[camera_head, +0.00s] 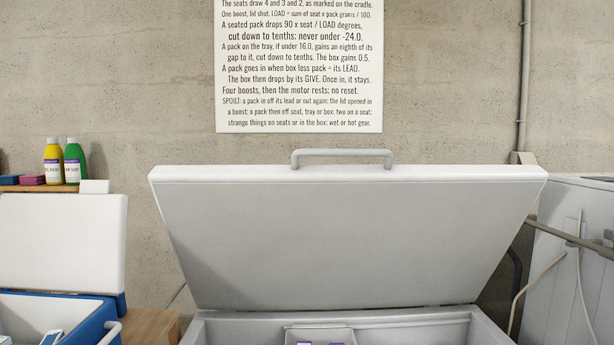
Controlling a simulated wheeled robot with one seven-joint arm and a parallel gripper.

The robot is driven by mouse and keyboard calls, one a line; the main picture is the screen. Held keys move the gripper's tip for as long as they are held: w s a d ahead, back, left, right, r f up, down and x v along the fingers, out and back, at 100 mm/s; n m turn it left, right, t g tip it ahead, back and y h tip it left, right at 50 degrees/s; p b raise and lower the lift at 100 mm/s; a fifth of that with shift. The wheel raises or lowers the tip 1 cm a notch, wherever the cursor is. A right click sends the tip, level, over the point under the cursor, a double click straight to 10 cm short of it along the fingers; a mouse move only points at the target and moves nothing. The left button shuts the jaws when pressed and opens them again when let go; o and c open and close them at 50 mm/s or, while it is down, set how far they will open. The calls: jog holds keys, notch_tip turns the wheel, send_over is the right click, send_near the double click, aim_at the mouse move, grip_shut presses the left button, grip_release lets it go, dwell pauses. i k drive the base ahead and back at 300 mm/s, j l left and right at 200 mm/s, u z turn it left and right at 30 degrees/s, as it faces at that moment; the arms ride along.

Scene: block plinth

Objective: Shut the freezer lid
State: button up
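The freezer lid (345,240) stands open, tilted up and back, with its pale grey inner face toward me. A grey bar handle (342,153) sits on its white top edge. The freezer box (240,327) shows below the lid, cut off by the bottom of the picture. Inside it is part of a grey cradle or tray (320,330) with purple-topped things (335,343) just showing at the bottom edge. The rest of the inside is out of view. My gripper is not in view.
At left a blue cool box (85,322) stands with its white lid (62,238) up, beside a wooden surface (150,326). Yellow and green bottles (63,163) stand on a shelf behind. A printed sign (299,66) hangs above. A grey appliance (570,260) and pipes are at right.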

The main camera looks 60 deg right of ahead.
aim_at(294, 236)
jog(key=k+l+z, duration=0.15)
jog(key=z, duration=0.15)
jog(key=k+l+z, duration=0.15)
jog(key=z, duration=0.15)
jog(key=j+z, duration=0.1)
jog(key=z, duration=0.4)
jog(key=i+j+z, duration=0.1)
jog(key=z, duration=0.4)
jog(key=j+z, duration=0.15)
jog(key=z, duration=0.35)
jog(key=j+z, duration=0.15)
jog(key=z, duration=0.35)
